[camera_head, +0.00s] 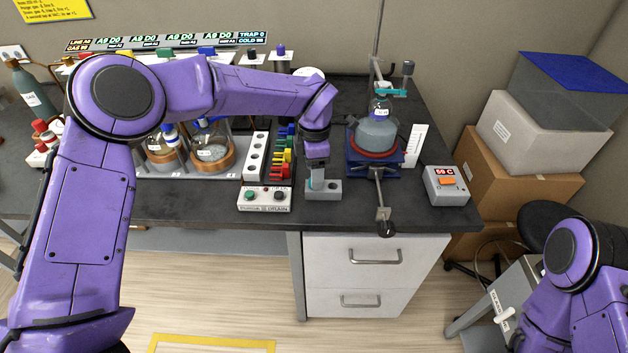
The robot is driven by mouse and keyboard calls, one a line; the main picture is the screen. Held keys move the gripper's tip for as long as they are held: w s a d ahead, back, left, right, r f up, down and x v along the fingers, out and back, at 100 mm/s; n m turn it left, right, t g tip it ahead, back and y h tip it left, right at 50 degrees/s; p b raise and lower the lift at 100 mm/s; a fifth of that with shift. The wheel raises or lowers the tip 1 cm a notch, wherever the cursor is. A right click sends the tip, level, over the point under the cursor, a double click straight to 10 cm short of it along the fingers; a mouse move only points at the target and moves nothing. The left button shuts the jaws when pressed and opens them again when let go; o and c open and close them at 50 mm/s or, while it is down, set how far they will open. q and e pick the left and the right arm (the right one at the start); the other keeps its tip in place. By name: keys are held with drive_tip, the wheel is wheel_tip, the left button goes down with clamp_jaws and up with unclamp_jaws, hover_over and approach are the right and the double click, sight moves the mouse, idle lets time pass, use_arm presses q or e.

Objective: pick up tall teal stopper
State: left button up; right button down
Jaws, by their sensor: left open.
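The tall teal stopper (317,184) shows as a small teal patch under my left gripper. It stands at a small grey block (331,193) near the front edge of the dark bench. My left gripper (317,178) points down over the block, with its open fingers around or right beside the stopper. The fingers hide most of the stopper, and I cannot tell whether they touch it. My right arm is at the lower right, with its gripper out of view.
A white switch box (264,199) and a rack of coloured clips (282,158) stand left of the block. A grey temperature box (445,186) is farther right.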

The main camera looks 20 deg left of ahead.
use_arm(q)
wheel_tip(320, 180, down, 2)
drive_tip(key=shift+w+a+f, duration=0.1)
drive_tip(key=shift+w+f, duration=0.05)
drive_tip(key=shift+f, duration=0.15)
drive_tip(key=shift+s, duration=0.2)
drive_tip(key=shift+c, duration=0.5)
drive_tip(key=shift+w, duration=0.1)
drive_tip(key=c, duration=1)
